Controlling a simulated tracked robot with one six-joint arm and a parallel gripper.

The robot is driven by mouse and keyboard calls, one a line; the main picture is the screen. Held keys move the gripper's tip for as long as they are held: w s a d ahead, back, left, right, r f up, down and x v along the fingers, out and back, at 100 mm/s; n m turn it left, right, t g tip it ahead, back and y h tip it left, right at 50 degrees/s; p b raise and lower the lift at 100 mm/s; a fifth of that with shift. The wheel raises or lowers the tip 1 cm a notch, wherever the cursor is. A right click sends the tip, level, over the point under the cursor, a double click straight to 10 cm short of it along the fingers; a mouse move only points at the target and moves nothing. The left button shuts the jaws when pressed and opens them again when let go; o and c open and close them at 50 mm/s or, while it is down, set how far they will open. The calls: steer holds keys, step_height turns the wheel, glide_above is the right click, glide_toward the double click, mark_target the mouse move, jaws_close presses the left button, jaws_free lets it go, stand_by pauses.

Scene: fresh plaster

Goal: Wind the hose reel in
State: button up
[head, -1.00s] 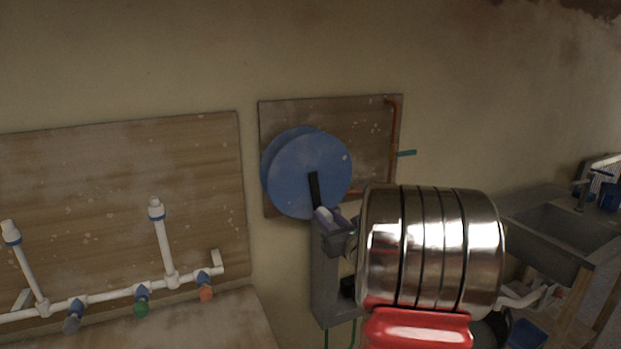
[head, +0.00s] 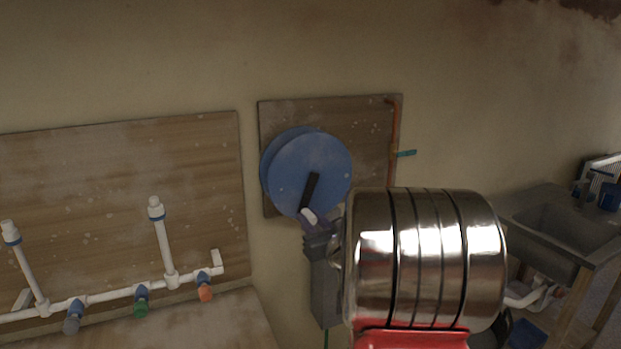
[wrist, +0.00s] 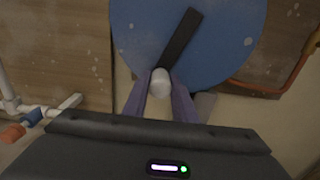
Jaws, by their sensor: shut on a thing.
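The blue hose reel (head: 290,170) is mounted on a wooden board on the wall, and its disc fills the top of the wrist view (wrist: 220,40). A black crank arm (head: 311,188) runs from near the disc's middle down and slightly left. At its lower end is a pale grip knob (wrist: 160,82). My gripper (head: 309,218) is shut on this knob. In the wrist view its two purple-grey fingers stand on either side of the knob (wrist: 159,100). My metal arm hides what lies right of and below the reel in the head view.
A copper pipe (head: 392,130) with a teal lever (head: 406,153) runs down the board's right side. White pipework (head: 110,295) with coloured taps is at the left. A grey sink (head: 560,235) stands at the right.

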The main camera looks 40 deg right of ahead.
mark_target(292, 180)
steer(key=shift+r, duration=0.1)
steer(key=shift+w+a+r, duration=0.3)
steer(key=shift+a+r, duration=0.5)
steer(key=shift+a, duration=0.15)
steer(key=shift+w+a+r, duration=0.3)
steer(key=shift+a+r, duration=0.45)
steer(key=shift+a, duration=0.2)
steer(key=shift+w+a+r, duration=0.1)
steer(key=shift+a+r, duration=0.2)
steer(key=shift+r, duration=0.45)
steer(key=shift+w+a+r, duration=0.1)
steer(key=shift+a+r, duration=0.15)
steer(key=shift+r, duration=0.45)
steer(key=shift+w+a+r, duration=0.1)
steer(key=shift+a+r, duration=0.2)
steer(key=shift+r, duration=0.45)
steer(key=r, duration=0.4)
steer(key=shift+s+d+r, duration=0.2)
steer(key=shift+d+r, duration=0.05)
steer(key=shift+d, duration=0.1)
